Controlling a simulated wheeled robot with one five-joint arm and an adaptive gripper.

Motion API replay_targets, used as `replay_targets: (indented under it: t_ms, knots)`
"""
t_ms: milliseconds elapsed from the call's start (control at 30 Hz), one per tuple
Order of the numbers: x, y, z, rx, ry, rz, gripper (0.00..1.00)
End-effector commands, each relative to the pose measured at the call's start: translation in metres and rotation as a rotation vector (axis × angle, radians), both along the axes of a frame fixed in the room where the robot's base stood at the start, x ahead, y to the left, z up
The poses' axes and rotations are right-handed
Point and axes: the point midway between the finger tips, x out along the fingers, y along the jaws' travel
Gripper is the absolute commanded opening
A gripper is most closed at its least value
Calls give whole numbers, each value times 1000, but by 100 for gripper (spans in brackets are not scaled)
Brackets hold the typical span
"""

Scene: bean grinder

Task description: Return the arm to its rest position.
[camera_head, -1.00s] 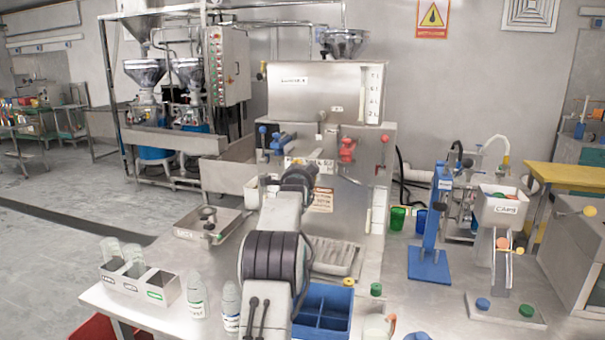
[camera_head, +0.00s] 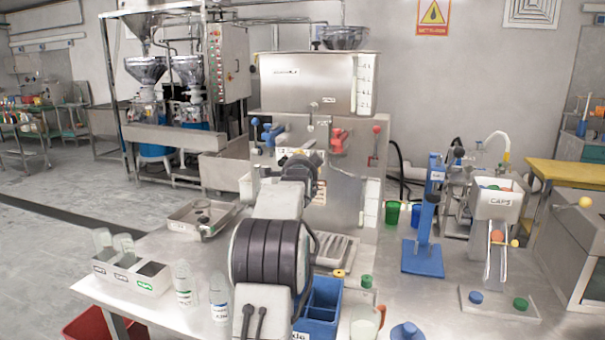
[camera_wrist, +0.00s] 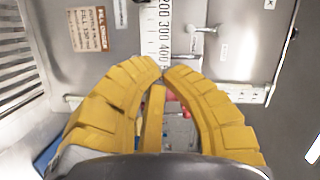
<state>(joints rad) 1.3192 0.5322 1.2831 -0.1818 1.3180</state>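My arm reaches forward over the table in the head view, toward the steel machine (camera_head: 306,85). Its far end is in front of the machine's lower face, and my gripper is hidden there behind my own arm. In the wrist view, the yellow fingers of my gripper (camera_wrist: 161,75) curve inward and their tips come together. No object shows held between them. The steel machine face with a printed scale (camera_wrist: 167,35) lies beyond the fingertips. I cannot tell whether the fingers touch it.
A blue divided bin (camera_head: 319,310), white bottles (camera_head: 184,284) and a compartment box (camera_head: 128,275) stand near the arm. A blue press stand (camera_head: 424,258) and a caps dispenser (camera_head: 496,205) are at right. A shallow steel tray (camera_head: 203,218) lies left of the machine.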

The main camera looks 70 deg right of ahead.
Motion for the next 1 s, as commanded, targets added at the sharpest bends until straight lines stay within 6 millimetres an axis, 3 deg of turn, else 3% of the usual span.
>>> replay_targets:
  t_ms: [400, 1000]
  knots:
    - [-12, 46, 2, 0, 0, 0, 0]
    - [-12, 57, 4, 1, 3, 4, 0]
